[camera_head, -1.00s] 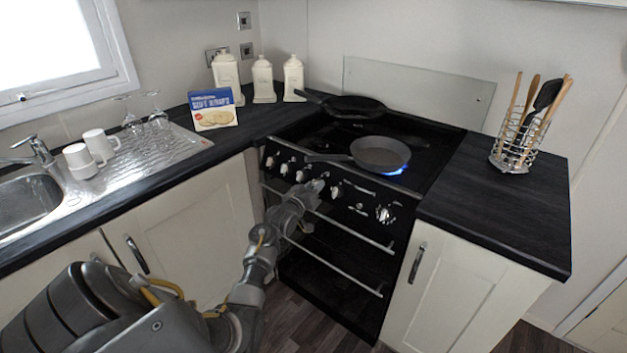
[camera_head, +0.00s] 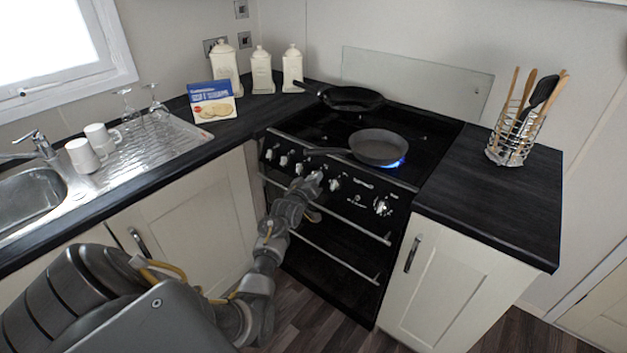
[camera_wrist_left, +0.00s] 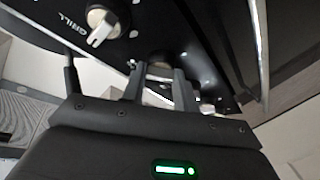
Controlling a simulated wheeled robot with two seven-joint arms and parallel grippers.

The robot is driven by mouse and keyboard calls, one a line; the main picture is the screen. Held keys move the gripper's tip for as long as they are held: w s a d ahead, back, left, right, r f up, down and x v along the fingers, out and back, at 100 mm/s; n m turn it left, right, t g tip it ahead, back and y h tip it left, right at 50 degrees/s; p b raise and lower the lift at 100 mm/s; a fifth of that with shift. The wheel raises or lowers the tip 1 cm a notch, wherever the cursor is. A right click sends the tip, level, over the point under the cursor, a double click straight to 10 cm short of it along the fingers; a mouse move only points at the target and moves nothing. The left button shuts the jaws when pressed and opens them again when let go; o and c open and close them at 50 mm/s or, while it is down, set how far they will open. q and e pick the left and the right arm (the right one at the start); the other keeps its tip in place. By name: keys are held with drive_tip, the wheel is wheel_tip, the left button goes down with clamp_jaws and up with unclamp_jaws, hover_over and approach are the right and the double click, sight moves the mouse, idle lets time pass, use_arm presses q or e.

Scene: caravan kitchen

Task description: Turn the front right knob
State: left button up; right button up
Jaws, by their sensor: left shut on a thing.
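The black stove's front panel (camera_head: 358,194) carries a row of pale knobs. My left gripper (camera_head: 316,179) is at this row, between a knob on its left (camera_head: 299,168) and a knob on its right (camera_head: 334,184). In the left wrist view its two fingers (camera_wrist_left: 160,84) are shut on a round knob (camera_wrist_left: 160,62), partly hidden between them. Another knob (camera_wrist_left: 104,26) sits beside it, near the word GRILL. A further knob (camera_head: 382,206) is at the panel's right. A blue flame (camera_head: 401,163) burns under the front pan (camera_head: 378,147). My right gripper is out of view.
The front pan's handle (camera_head: 325,151) points left above the knobs. A second pan (camera_head: 352,98) is at the back. Oven rails (camera_head: 350,225) run below the panel. The right counter (camera_head: 490,205) holds a utensil rack (camera_head: 515,147). The floor ahead is clear.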

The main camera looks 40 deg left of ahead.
use_arm(q)
drive_tip(key=o, duration=1)
drive_tip(key=shift+c, duration=0.2)
drive_tip(key=shift+s, duration=0.1)
drive_tip(key=f+v, duration=0.1)
drive_tip(key=v, duration=0.9)
drive_tip(key=shift+s+d+r, duration=0.15)
drive_tip(key=shift+s+r, duration=0.1)
drive_tip(key=shift+r, duration=0.3)
